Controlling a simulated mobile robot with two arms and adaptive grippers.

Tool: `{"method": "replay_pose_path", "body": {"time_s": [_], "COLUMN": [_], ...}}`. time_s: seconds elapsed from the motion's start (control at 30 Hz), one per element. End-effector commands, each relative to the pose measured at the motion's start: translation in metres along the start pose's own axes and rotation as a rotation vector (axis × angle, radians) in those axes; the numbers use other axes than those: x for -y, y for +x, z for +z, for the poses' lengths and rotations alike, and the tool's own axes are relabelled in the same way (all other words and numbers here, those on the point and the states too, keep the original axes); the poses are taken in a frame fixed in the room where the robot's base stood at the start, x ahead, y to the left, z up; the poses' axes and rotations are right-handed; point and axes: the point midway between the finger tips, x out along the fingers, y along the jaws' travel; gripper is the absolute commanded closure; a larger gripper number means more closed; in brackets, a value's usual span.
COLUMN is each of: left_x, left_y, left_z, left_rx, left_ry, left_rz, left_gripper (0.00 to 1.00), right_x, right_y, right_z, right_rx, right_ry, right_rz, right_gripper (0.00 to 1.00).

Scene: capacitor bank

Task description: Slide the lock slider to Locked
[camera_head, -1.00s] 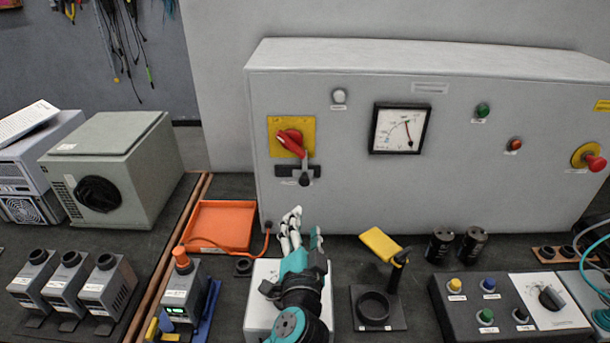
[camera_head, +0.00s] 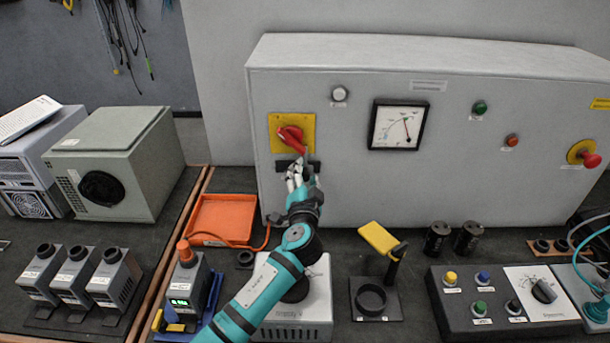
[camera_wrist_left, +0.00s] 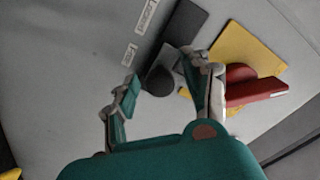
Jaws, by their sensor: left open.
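The lock slider is a dark plate (camera_head: 282,167) with a round black knob, on the grey cabinet's front below the red rotary handle (camera_head: 290,136) and its yellow plate. In the left wrist view the slider plate (camera_wrist_left: 185,28) runs slantwise, with the black knob (camera_wrist_left: 159,82) at its lower end. My left gripper (camera_head: 300,178) is up at the slider and hides part of it in the head view. In the wrist view the left gripper (camera_wrist_left: 160,78) is open, with the knob between its two fingers. I cannot tell whether either finger touches it. The right gripper is not in view.
The red handle (camera_wrist_left: 255,90) sits close beside one finger in the wrist view. Two small labels (camera_wrist_left: 145,15) are beside the slider plate.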

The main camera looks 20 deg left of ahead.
Motion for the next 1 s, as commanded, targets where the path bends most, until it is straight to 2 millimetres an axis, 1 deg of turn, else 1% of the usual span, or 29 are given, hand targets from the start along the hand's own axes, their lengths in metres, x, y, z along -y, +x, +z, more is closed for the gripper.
{"method": "replay_pose_path", "body": {"time_s": [0.2, 0.23, 0.5, 0.6, 1.0], "left_x": [0.0002, 0.0002, 0.0001, 0.0000, -0.0009], "left_y": [0.0004, 0.0004, 0.0001, 0.0001, -0.0004], "left_z": [0.0000, 0.0000, 0.0000, 0.0000, 0.0003], "left_rx": [0.000, 0.000, 0.000, 0.000, 0.001], "left_ry": [0.000, 0.000, 0.000, 0.000, 0.000], "left_rz": [0.000, 0.000, 0.000, 0.000, 0.001], "left_gripper": [0.51, 0.54, 0.89, 1.00, 1.00], "right_x": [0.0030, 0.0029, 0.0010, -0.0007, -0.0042], "right_y": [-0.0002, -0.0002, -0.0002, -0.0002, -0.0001], "right_z": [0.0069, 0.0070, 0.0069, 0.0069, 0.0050], "right_rx": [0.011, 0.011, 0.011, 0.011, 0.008], "right_ry": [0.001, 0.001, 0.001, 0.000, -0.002], "right_rz": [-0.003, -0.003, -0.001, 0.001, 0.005], "right_gripper": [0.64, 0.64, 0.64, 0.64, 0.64]}}
